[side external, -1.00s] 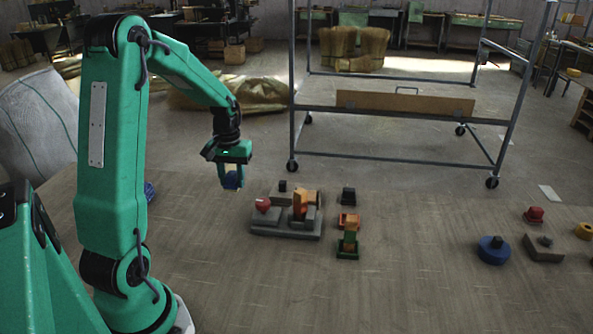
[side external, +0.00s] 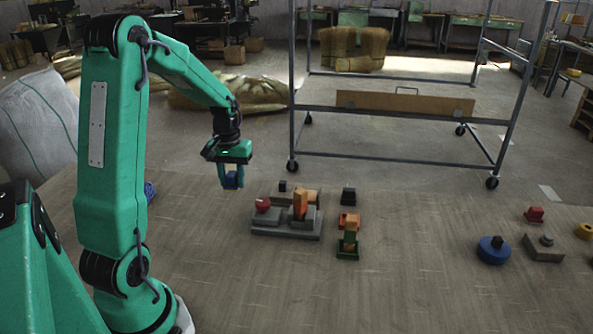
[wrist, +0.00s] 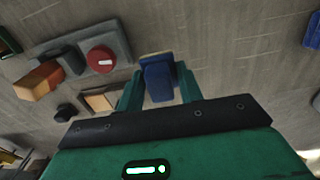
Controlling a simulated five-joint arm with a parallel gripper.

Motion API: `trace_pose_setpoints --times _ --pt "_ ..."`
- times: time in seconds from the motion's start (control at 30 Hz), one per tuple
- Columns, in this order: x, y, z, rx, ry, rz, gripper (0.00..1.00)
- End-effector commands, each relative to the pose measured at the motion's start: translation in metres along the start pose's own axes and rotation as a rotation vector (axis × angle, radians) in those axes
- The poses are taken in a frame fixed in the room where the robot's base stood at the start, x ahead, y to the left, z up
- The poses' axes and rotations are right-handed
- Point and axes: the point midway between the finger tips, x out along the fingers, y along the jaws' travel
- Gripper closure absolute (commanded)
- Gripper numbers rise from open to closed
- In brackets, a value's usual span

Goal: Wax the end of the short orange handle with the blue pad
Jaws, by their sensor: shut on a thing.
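My gripper (side external: 231,177) is shut on the blue pad (side external: 232,181) and holds it in the air, left of the grey fixture. In the wrist view the blue pad (wrist: 158,80) sits between the fingers (wrist: 157,88), with a tan strip at its far edge. A short orange handle (side external: 300,206) stands upright in the grey fixture (side external: 287,235). It also shows in the wrist view (wrist: 38,82) at the left. The pad and the handle are apart.
A red knob (side external: 262,204) sits on the fixture's left side. A blue round piece (side external: 493,251) lies far right. The front table is clear.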

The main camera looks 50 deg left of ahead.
Motion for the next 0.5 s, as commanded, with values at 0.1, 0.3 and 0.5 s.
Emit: trace_pose_setpoints --times 0.1,0.3,0.5 --pt "0.0 0.0 0.0 0.0 0.0 0.0 0.82" --pt "0.0 0.002 -0.002 0.0 0.0 0.0 0.82" --pt "-0.001 0.014 -0.013 0.003 0.001 0.0 0.82"
